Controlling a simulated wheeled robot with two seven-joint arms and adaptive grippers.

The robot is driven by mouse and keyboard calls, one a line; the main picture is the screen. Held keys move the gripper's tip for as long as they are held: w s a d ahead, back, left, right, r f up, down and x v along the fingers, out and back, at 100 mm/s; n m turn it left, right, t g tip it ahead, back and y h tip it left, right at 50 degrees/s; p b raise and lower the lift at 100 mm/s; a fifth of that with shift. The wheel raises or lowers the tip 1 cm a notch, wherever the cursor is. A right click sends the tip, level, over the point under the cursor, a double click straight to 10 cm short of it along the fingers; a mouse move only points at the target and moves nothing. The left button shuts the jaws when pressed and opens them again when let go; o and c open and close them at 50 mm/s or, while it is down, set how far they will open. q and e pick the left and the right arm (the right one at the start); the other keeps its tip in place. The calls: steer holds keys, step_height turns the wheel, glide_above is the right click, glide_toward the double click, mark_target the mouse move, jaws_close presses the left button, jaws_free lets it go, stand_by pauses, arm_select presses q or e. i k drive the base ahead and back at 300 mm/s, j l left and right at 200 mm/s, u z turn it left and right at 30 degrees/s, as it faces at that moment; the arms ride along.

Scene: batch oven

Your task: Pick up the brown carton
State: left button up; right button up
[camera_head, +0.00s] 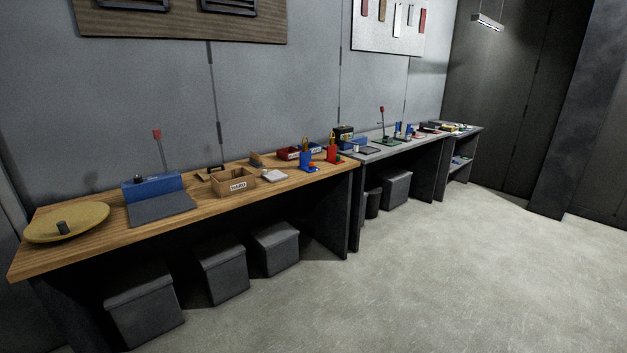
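An open brown box with a white label on its front (218,188), which looks like the brown carton, stands on the wooden bench (100,240), towards its middle. The label is too small to read surely. A smaller brown block (256,159) stands behind it near the wall. Neither of my grippers is in view.
A yellow round dish (90,217) and a blue device with a dark plate (152,188) stand left of the box. A white pad (274,177) and red and blue items (307,161) stand right. Dark stools (222,272) sit under the bench. The floor (430,280) is clear.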

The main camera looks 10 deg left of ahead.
mark_target(225, 183)
steer(key=i+l+u, duration=0.15)
steer(key=i+u, duration=0.2)
steer(key=i, duration=0.2)
steer(key=i+l+u, duration=0.3)
steer(key=i, duration=0.3)
steer(key=i+l+u, duration=0.35)
steer(key=i+l, duration=0.05)
steer(key=i, duration=0.1)
